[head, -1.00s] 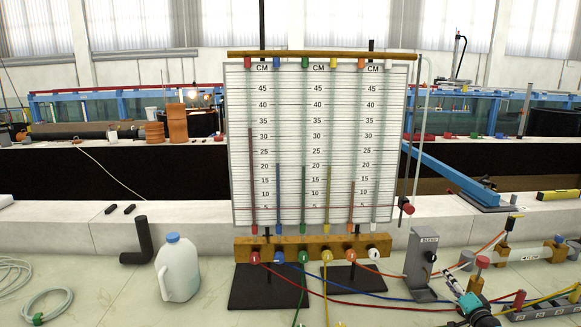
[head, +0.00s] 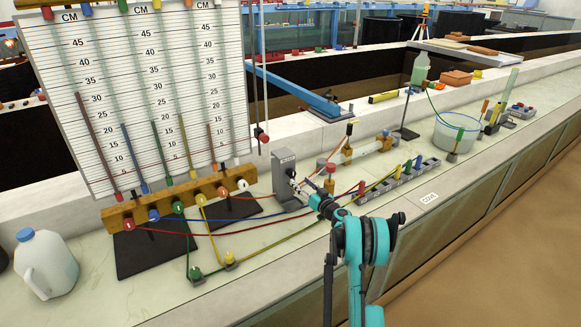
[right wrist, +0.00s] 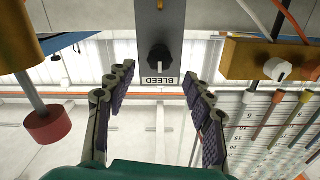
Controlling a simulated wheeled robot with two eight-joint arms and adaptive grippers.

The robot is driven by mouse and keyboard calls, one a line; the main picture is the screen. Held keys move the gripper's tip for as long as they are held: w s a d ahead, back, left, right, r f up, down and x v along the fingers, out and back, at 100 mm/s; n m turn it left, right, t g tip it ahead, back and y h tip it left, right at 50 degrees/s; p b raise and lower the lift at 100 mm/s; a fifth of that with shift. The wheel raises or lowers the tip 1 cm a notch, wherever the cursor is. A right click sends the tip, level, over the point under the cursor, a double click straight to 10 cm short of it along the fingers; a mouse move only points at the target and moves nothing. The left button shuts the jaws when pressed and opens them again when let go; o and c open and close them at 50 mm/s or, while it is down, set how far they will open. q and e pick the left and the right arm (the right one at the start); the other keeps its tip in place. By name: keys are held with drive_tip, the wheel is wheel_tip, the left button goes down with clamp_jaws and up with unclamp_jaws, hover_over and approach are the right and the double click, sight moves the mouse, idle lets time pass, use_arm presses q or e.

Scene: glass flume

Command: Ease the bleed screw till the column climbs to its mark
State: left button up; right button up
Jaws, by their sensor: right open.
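The bleed screw is a black knob (head: 291,173) on a grey upright bracket (head: 283,184). In the right wrist view the black knob (right wrist: 159,56) sits above the printed word BLEED, its pale pointer line upright. My right gripper (right wrist: 158,76) is open, one finger on each side of the knob's line, empty and apart from it. In the head view my right gripper (head: 305,189) is just in front of the bracket. The gauge board (head: 140,90) carries several coloured columns; the red one (head: 95,140) is tallest, near 30. I cannot make out a clear target mark. My left gripper is not in view.
Coloured tubes run over the bench from the brass manifold (head: 180,200). A grey valve block (head: 400,182), a clear bucket (head: 456,132) and a white jug (head: 46,265) stand around. The bench front edge drops away at the right.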

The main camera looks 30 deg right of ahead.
sight(293, 176)
drive_tip(key=w+b, duration=0.2)
drive_tip(key=w, duration=0.5)
drive_tip(key=shift+f, duration=0.2)
drive_tip(key=shift+w, duration=0.35)
drive_tip(key=shift+r, duration=0.1)
drive_tip(key=c, duration=1.2)
drive_tip(key=shift+o, duration=0.2)
